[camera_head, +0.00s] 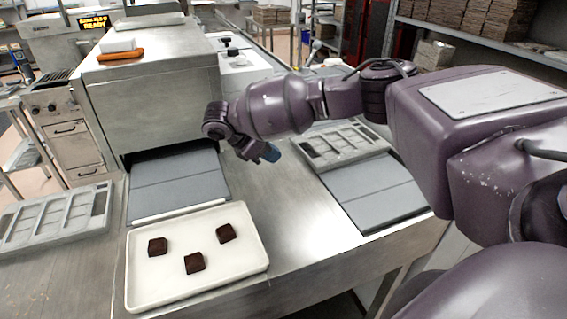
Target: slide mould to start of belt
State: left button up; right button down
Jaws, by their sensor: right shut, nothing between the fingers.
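A grey mould (345,145) with rectangular cavities lies at the far end of the right grey belt (375,192), behind my right gripper's side of the counter. A second grey mould (55,217) lies on the counter at the left. Another grey belt (175,182) runs into the opening of the steel machine. My right gripper (267,155) is shut and empty, just left of the right mould; I cannot tell whether it touches it. My left gripper is out of view.
A cream tray (142,282) with 3 dark brown squares (194,263) stands at the front of the steel counter (290,225). The steel machine (160,95) stands at the back left. The counter between the two belts is clear.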

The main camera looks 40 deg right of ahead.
jog(key=shift+v, duration=0.85)
jog(key=c, duration=1.8)
grip_release()
